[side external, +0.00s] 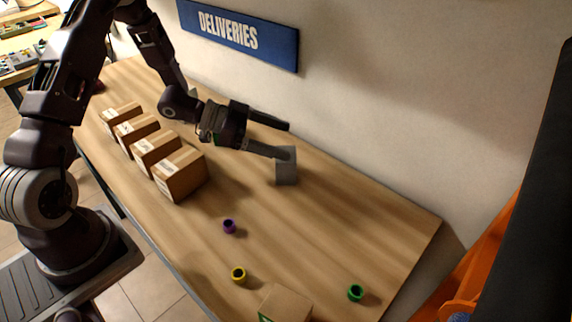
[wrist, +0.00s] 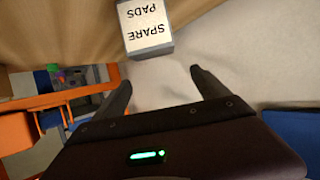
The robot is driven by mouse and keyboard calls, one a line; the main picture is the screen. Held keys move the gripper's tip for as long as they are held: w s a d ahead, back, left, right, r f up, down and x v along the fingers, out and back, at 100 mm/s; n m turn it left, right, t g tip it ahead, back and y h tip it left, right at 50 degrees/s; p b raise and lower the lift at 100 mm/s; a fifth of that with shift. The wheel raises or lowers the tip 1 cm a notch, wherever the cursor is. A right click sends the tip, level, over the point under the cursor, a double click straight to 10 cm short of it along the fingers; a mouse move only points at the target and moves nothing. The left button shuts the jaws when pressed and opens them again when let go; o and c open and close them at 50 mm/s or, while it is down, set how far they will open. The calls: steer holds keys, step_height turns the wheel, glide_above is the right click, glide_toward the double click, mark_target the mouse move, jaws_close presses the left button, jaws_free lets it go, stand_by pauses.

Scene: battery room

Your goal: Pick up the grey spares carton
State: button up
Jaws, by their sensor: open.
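The grey spares carton (side external: 287,174) stands on the wooden table near the wall in the side view. In the wrist view the carton (wrist: 152,51) is at the top centre, with a white label reading "SPARE PADS" upside down. My gripper (side external: 288,141) is open and empty, its fingers pointing right. One finger overlaps the carton's upper edge in the side view; I cannot tell if it touches. In the wrist view the carton lies beyond the fingertips of my gripper (wrist: 160,78), not between them.
A row of several brown cartons (side external: 180,174) stands left on the table (side external: 330,240). Purple (side external: 229,227), yellow (side external: 238,275) and green (side external: 355,293) rings lie toward the front. Another brown carton (side external: 286,304) is at the bottom edge. The wall with a blue "DELIVERIES" sign (side external: 240,35) runs behind.

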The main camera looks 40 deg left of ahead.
mark_target(280, 162)
steer(key=f, duration=0.7)
steer(key=shift+d, duration=0.2)
steer(key=x, duration=0.4)
steer(key=shift+w+d+f, duration=0.15)
steer(key=shift+w+d, duration=0.05)
steer(key=shift+w, duration=0.05)
steer(key=c, duration=1.7)
